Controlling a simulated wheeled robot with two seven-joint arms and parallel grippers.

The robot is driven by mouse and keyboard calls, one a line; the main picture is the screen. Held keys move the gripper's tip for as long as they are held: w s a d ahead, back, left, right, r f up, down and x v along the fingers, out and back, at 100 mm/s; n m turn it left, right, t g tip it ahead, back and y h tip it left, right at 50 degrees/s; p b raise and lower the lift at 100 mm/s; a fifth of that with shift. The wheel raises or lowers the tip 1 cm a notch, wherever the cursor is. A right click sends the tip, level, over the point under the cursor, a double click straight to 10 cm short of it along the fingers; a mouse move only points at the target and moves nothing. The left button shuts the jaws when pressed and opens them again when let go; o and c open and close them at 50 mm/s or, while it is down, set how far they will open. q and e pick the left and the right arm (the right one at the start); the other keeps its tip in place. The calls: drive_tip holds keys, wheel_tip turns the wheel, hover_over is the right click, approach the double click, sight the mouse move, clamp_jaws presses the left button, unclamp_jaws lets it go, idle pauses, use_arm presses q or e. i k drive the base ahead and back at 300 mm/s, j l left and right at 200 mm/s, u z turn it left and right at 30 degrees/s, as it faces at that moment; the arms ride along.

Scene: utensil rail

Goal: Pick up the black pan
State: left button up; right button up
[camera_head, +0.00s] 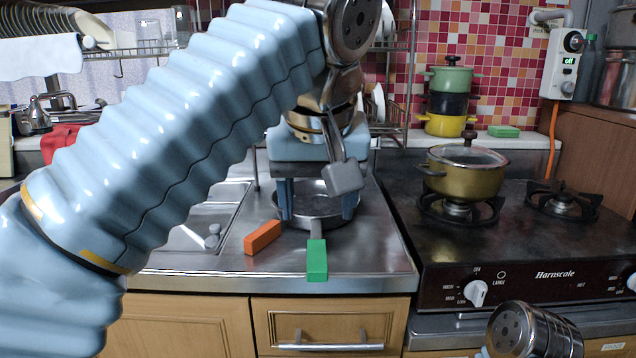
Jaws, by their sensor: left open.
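A round dark pan (318,207) lies on the steel counter left of the stove. A short grey stem with a green grip (317,260) extends from its near side toward the counter's front edge. My left gripper (318,212) is open above the pan, its two blue fingers pointing down on either side of the pan's middle. The gripper body and a grey part of my arm hide the pan's far side. I cannot tell whether the fingers touch the pan. My right gripper is not in view; only a metal part of my right arm shows at the bottom right.
An orange block-like piece (263,237) lies just left of the pan. A lidded olive pot (467,175) stands on the stove (530,245) to the right. Stacked pots (448,100) stand behind. The sink area (212,215) is on the left, partly behind my left arm.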

sight(315, 212)
drive_tip(key=k, duration=0.9)
